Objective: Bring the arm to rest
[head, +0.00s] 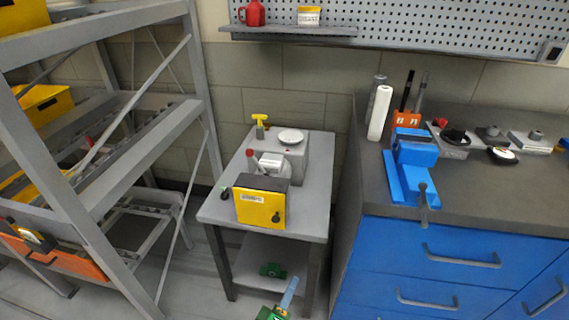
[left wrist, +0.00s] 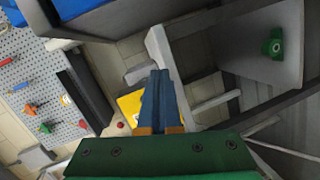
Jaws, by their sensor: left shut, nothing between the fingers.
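My left gripper (head: 291,281) shows at the bottom middle of the head view, with its green body cut off by the lower edge. It is in front of the small grey table (head: 318,205), appearing lower in the picture than the tabletop. In the left wrist view its two blue fingers (left wrist: 160,75) lie together, shut with nothing between them. Most of the left arm is out of the head view. My right gripper is in neither view.
A grey rack (head: 150,155) stands left. A blue-drawered workbench (head: 420,262) with a blue vise (head: 414,152) stands right.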

